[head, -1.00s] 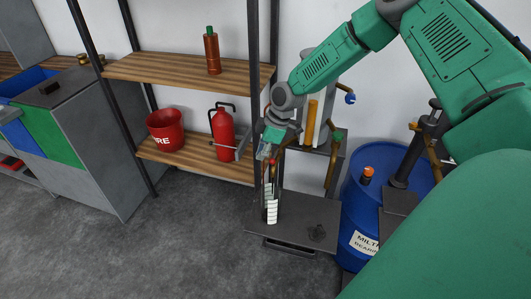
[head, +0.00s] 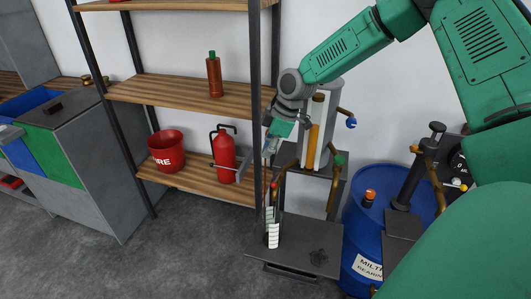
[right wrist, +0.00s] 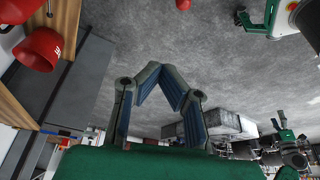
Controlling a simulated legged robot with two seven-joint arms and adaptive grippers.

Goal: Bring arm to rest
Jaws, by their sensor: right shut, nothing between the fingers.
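My right arm, green and grey, reaches in from the right in the head view. Its right gripper (head: 270,147) hangs in front of the shelf post, pointing down, above the dark stand. In the right wrist view the fingers of my right gripper (right wrist: 162,70) meet at their tips with nothing between them. Below the gripper in the head view, a clear tube with a white scale (head: 273,235) stands upright on the dark stand (head: 315,262). The gripper looks apart from the tube, though the gap is hard to judge. My left gripper is not in view.
A shelf (head: 190,92) holds a brown bottle (head: 214,76), a red bucket (head: 166,151) and a fire extinguisher (head: 224,158). A blue barrel (head: 362,222) stands right of the stand. A grey cabinet (head: 107,160) is at left. Floor (head: 160,260) in front is clear.

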